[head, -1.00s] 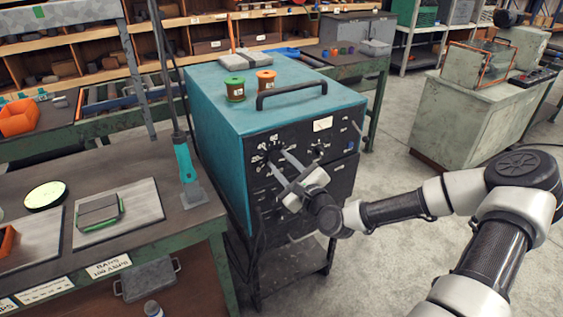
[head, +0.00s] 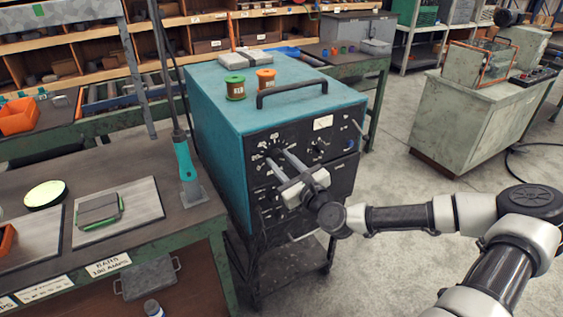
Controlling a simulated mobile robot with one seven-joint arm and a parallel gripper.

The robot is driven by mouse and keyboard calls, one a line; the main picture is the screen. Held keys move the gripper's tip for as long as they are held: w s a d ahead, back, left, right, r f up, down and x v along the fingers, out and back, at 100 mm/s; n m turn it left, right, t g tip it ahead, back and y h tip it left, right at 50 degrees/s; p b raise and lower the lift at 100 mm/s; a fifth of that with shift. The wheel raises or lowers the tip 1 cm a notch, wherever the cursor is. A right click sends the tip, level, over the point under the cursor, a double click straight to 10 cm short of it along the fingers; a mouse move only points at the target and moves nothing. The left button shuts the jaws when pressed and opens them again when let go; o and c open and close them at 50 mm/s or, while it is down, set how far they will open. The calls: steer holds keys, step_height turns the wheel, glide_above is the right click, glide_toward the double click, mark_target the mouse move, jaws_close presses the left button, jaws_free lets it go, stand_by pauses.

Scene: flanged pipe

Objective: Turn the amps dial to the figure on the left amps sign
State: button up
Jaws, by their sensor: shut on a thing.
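The teal welding machine (head: 217,125) stands with its black front panel facing right. The amps dial is at the panel's upper left, inside a ring of white figures (head: 268,146); my fingers hide most of its knob. My gripper (head: 278,157) reaches it from the front right, shut on the dial. I cannot read the dial's setting. The left amps sign (head: 8,304) is on the bench front edge at the lower left, cut off by the picture, its figure out of view. Another sign (head: 108,265) reads "BARS 100 AMPS".
A smaller knob (head: 317,147) sits on the panel right of the dial. Green and orange spools (head: 265,79) and a black handle (head: 292,90) are on top of the machine. The workbench (head: 150,225) is close on the left. Open floor lies right of the machine.

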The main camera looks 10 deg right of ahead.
steer(key=shift+r, duration=0.2)
steer(key=o, duration=1)
steer(key=shift+f, duration=0.1)
steer(key=shift+o, duration=0.2)
steer(key=p+v, duration=0.3)
steer(key=v, duration=1.4)
steer(key=shift+s, duration=0.15)
